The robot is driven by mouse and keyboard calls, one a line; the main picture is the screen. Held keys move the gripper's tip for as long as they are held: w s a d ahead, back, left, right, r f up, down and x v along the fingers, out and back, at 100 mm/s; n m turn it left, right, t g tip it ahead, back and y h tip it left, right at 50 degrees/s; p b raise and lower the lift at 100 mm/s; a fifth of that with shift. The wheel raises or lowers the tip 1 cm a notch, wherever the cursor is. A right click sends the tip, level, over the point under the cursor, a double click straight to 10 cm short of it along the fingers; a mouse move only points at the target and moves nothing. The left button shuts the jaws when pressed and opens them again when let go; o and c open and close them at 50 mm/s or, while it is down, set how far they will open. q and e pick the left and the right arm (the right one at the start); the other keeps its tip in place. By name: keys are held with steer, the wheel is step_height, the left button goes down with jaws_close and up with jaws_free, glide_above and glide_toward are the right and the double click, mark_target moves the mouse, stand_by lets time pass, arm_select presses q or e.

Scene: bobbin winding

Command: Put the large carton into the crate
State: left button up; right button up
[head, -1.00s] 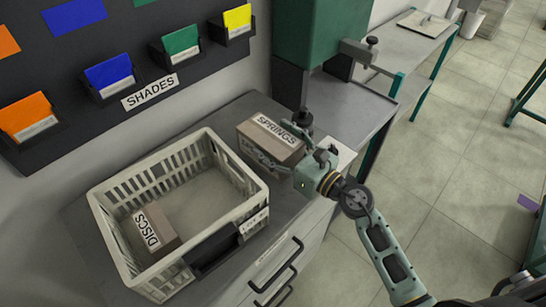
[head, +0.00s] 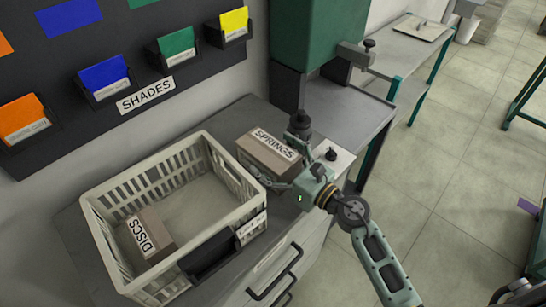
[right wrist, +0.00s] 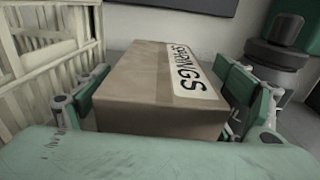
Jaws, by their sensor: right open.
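The larger carton in view, a brown box labelled SPRINGS (head: 262,158), sits on the grey worktop just right of the crate. My right gripper (head: 290,165) is at its near right end, low over the worktop. In the right wrist view the carton (right wrist: 150,95) lies between the two open fingers (right wrist: 165,100), with a small gap visible on the right. The cream slatted crate (head: 88,210) stands left of the carton. A smaller carton labelled DISCS (head: 157,247) lies inside its near left part.
The crate's right and far parts are empty. A dark-knobbed object (head: 299,124) and a green machine (head: 318,35) stand behind the carton. A shade rack (head: 140,75) with coloured cards is on the wall. Drawers with dark handles (head: 275,275) are below the worktop.

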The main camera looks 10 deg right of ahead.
mark_target(292, 172)
steer(key=shift+r, duration=0.3)
steer(key=b+v, duration=0.1)
steer(key=v, duration=0.2)
steer(key=b+v, duration=0.1)
steer(key=v, duration=0.3)
steer(key=b+v, duration=0.1)
steer(key=v, duration=0.2)
steer(key=shift+s+d+f, duration=0.2)
steer(key=shift+s+f, duration=0.1)
steer(key=shift+f, duration=0.05)
steer(key=shift+s+d+r+b, duration=0.2)
steer(key=shift+s+d+b, duration=0.2)
steer(key=shift+s, duration=0.2)
